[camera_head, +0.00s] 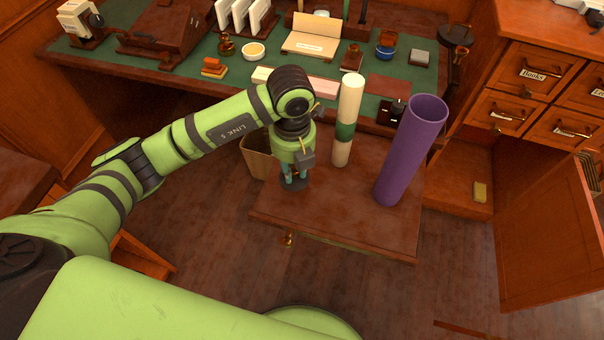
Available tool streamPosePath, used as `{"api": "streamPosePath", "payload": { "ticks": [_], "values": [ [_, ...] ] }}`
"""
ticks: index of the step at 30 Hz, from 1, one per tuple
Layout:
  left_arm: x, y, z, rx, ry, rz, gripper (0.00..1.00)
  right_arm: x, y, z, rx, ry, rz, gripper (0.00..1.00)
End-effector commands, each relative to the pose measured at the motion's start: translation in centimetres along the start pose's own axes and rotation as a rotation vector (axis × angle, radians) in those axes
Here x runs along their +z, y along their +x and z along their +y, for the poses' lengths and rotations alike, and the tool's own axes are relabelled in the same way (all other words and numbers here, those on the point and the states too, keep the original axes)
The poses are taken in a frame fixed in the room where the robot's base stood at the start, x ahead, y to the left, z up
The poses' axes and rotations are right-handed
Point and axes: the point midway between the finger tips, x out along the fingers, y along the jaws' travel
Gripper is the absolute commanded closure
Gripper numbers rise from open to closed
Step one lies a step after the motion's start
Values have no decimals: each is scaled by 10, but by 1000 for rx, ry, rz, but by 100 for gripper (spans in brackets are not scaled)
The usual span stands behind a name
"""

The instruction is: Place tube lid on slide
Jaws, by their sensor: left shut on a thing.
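The slide (345,205) is a brown wooden board pulled out from the front of the desk. My left gripper (294,177) points down over its left part. It is shut on a dark round disc, which looks like the tube lid (293,185). The lid is low over the slide or touching it; I cannot tell which. The gripper hides part of the lid. A purple tube (410,150) with an open top stands on the right side of the slide. A cream tube with a green band (347,115) stands upright near the back. My right gripper is not in view.
The green-topped desk (200,62) behind holds stationery, stamps and a small black box (391,112). An open brown bin (259,158) is left of the slide. An open cabinet door (550,220) is at right. The slide's front middle is clear.

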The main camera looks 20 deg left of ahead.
Motion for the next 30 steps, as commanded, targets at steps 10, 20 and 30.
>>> {"api": "streamPosePath", "payload": {
  "ticks": [10, 20, 30],
  "values": [
    [0, 38, 0, 1, 1, 2, 99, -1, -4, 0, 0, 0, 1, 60],
    [0, 44, 0, -1, 3, -1, 99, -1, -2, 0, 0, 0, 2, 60],
    [0, 46, 0, 0, 3, -1, 53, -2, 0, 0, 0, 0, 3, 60]
  ]
}}
